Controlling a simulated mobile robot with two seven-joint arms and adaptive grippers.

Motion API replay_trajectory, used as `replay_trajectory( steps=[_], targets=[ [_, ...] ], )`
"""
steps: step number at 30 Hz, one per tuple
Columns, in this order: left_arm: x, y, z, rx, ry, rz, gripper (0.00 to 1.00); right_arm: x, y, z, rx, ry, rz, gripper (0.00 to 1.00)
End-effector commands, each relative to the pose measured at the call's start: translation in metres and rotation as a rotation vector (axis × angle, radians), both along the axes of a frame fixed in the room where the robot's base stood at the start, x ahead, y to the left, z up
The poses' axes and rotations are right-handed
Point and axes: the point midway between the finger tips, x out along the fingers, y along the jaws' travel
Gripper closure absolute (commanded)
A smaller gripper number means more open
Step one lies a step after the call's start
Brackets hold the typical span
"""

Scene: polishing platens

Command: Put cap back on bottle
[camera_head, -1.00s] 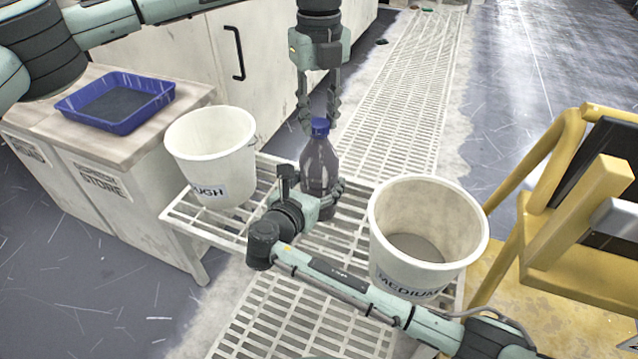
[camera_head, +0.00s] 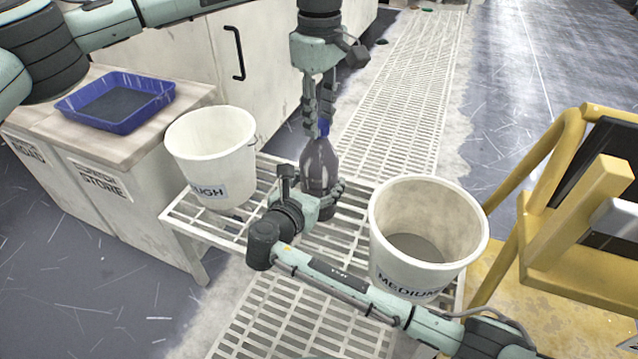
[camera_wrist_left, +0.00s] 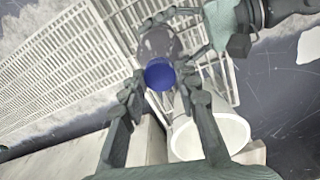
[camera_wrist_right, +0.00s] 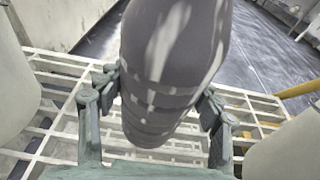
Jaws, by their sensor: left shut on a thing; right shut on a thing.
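The dark translucent bottle (camera_head: 319,166) stands upright on the slatted rack, and its grey body fills the middle of the right wrist view (camera_wrist_right: 172,75). The blue cap (camera_head: 324,126) is at the bottle's top; whether it is seated or only resting there I cannot tell. In the left wrist view the round cap (camera_wrist_left: 159,74) sits between the fingers, over the bottle. My left gripper (camera_head: 319,132) comes down from above and is shut on the cap. My right gripper (camera_head: 328,196) is shut around the lower part of the bottle, one finger on each side in the right wrist view.
The white ROUGH bucket (camera_head: 212,150) stands left of the bottle and the MEDIUM bucket (camera_head: 428,225) right of it, both on the slatted rack (camera_head: 190,216). A blue tray (camera_head: 118,124) lies on the bench at left. A yellow frame (camera_head: 548,160) stands at right.

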Motion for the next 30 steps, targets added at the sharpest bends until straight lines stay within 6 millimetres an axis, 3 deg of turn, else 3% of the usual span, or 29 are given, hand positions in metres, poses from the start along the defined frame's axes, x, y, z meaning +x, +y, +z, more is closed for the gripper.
replay_trajectory(
  steps=[6,10,15,16,21,30],
  targets=[
    [-0.0002,0.0002,-0.0004,0.000,0.000,-0.546,1.00,-0.0001,-0.0002,-0.0004,-0.001,0.001,0.000,1.00],
    [-0.0002,0.0002,-0.0006,0.000,0.000,-0.773,1.00,-0.0001,-0.0002,-0.0004,-0.001,0.001,0.000,1.00],
    [-0.0003,0.0001,-0.0006,-0.001,0.001,-0.783,1.00,-0.0001,-0.0002,-0.0004,-0.001,0.001,0.000,1.00],
    [-0.0003,0.0001,-0.0006,-0.001,0.001,-0.783,0.66,-0.0001,-0.0002,-0.0004,-0.001,0.001,0.000,1.00],
    [-0.0002,0.0002,-0.0006,-0.001,0.001,-0.781,0.45,-0.0001,-0.0002,-0.0004,-0.001,0.001,0.000,1.00],
    [0.0000,0.0001,0.0007,0.000,0.000,-0.780,0.45,-0.0001,-0.0002,-0.0004,-0.001,0.001,0.000,1.00]
  ],
)
